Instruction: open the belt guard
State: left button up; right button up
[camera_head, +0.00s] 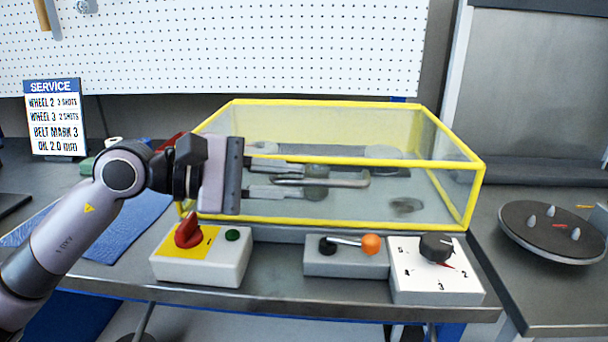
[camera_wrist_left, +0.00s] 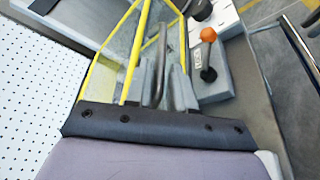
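The belt guard (camera_head: 330,163) is a clear box with a yellow frame, standing closed over the machine on the bench. It also shows in the left wrist view (camera_wrist_left: 136,50). A grey bar handle (camera_head: 345,183) runs along its front face; the wrist view shows it too (camera_wrist_left: 162,60). My left gripper (camera_head: 308,180) is in front of the guard, at the handle's left part. Its two fingers are apart, one above and one below the bar, with gaps visible. Whether a finger touches the bar I cannot tell. My right gripper is not in view.
In front of the guard stand a box with a red switch (camera_head: 188,232), a lever with an orange knob (camera_head: 370,244) and a dial box (camera_head: 436,285). A round plate with pegs (camera_head: 520,245) is at right. A service sign (camera_head: 54,118) stands at left.

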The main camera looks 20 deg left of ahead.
aim_at(295, 180)
pick_arm(q)
jog(key=shift+x, duration=1.5)
grip_shut()
jog(key=shift+r+p, duration=0.1)
jog(key=shift+p, duration=0.2)
